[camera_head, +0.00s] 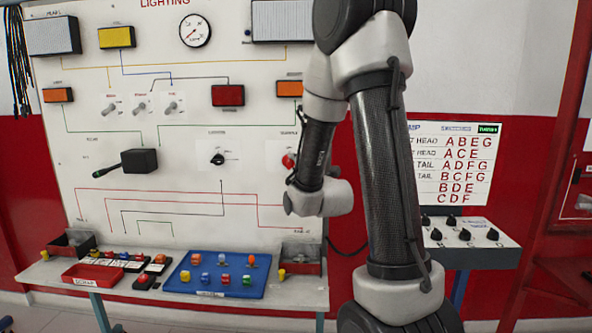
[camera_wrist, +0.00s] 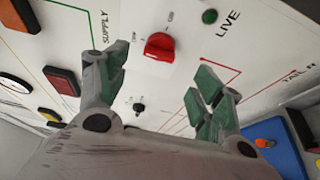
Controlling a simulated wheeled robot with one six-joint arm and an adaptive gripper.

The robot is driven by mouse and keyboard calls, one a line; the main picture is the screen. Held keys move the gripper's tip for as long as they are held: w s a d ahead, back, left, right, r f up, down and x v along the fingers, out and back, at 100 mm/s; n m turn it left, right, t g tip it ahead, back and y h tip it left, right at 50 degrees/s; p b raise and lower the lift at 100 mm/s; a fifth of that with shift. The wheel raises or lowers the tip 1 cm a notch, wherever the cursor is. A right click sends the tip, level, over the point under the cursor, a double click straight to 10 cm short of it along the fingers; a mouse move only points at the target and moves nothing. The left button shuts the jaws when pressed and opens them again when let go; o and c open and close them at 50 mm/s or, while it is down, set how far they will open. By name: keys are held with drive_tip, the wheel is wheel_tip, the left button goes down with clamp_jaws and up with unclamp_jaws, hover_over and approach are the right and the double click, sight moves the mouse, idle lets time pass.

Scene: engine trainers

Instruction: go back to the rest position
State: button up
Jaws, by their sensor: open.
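My gripper (camera_wrist: 158,78) is open and empty in the wrist view, with its green-padded fingers spread wide apart. A red rotary knob (camera_wrist: 161,46) on the white board lies beyond the fingertips, between them in the picture and apart from them. The knob also shows in the head view (camera_head: 288,160), just left of my forearm and partly covered. My arm is bent in front of the board's right side. My gripper's fingers are hard to make out in the head view.
The lighting board (camera_head: 180,215) carries lamps, a gauge and switches. On the ledge below are a blue tray (camera_head: 183,288) with coloured pieces, a red tray (camera_head: 80,275) and grey bins. A box with black knobs (camera_head: 500,254) stands at right, under a letter chart (camera_head: 455,165).

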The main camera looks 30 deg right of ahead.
idle(0.4)
drive_tip(key=s+a+f+m+g+y, duration=0.1)
drive_tip(key=s+f+m+g, duration=0.15)
drive_tip(key=f, duration=0.35)
drive_tip(key=s+f+m+g+y, duration=0.1)
drive_tip(key=s+f+m+g, duration=0.1)
drive_tip(key=f+m+g, duration=0.35)
drive_tip(key=s+a+f+m+g, duration=0.3)
drive_tip(key=s, duration=0.4)
drive_tip(key=s+a+r+m+g+y, duration=0.1)
drive_tip(key=s+a+r+m, duration=0.1)
drive_tip(key=s+r, duration=0.5)
drive_tip(key=s+a+r+m+g, duration=0.1)
drive_tip(key=s+a+r+m, duration=0.1)
drive_tip(key=s+r, duration=0.5)
drive_tip(key=s+a, duration=0.1)
drive_tip(key=s, duration=0.5)
drive_tip(key=shift+s+r+m+y, duration=0.3)
drive_tip(key=shift+s+m+y, duration=0.1)
